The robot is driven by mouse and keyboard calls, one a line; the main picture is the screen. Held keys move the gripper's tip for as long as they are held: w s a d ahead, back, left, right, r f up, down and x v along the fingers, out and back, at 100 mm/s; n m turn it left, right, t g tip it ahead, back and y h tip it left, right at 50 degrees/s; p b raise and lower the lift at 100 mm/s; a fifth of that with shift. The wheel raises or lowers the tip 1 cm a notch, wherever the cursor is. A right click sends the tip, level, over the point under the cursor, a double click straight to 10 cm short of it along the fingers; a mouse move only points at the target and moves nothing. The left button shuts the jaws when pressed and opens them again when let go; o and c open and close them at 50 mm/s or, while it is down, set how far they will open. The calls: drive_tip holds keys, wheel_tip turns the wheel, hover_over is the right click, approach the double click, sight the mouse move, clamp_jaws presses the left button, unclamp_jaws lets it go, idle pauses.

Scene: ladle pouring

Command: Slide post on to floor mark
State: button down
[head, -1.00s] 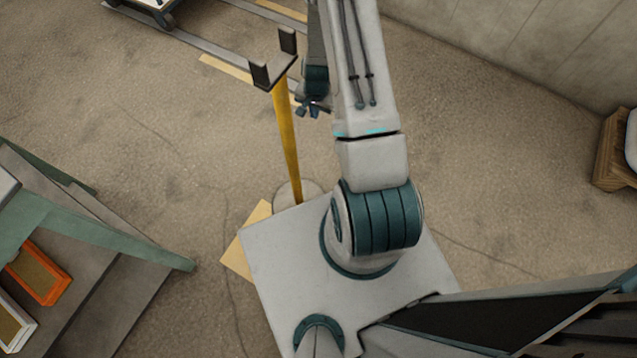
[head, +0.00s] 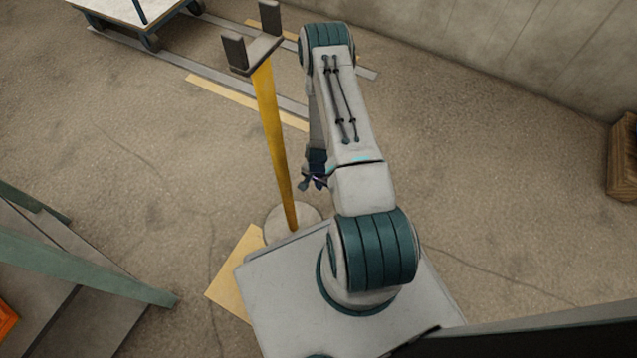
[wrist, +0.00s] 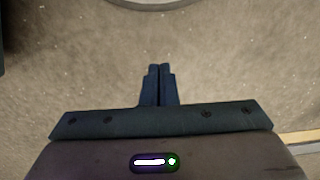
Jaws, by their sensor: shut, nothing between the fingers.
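The yellow post (head: 273,140) stands upright on a round grey base (head: 309,214), with a dark two-pronged fork (head: 254,50) on top. The pale yellow floor mark (head: 232,276) lies beside the base, lower left in the head view, partly hidden by my own body. I cannot tell whether the base overlaps its edge. My gripper (head: 313,183) is low, just right of the post's lower part, and appears apart from it. In the wrist view my gripper (wrist: 159,70) is shut and empty, with the rim of the round base (wrist: 160,4) ahead at the top edge.
A cart (head: 135,15) stands on rails (head: 215,75) at the back left, with yellow floor strips (head: 240,100) alongside. A green-framed structure (head: 90,270) is at the left. A wooden crate (head: 622,160) stands at the far right by the wall (head: 500,55). Floor between is open.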

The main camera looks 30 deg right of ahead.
sight(319, 194)
wheel_tip(319, 194, down, 4)
drive_tip(key=shift+f+b, duration=0.25)
drive_tip(key=shift+b, duration=0.55)
drive_tip(key=s+a, duration=0.1)
drive_tip(key=a+b, duration=0.1)
drive_tip(key=shift+s+a+r, duration=0.15)
drive_tip(key=shift+s+a, duration=0.15)
drive_tip(key=shift+s, duration=0.1)
drive_tip(key=shift+s+a+r, duration=0.1)
drive_tip(key=shift+s+a, duration=0.15)
drive_tip(key=shift+a, duration=0.1)
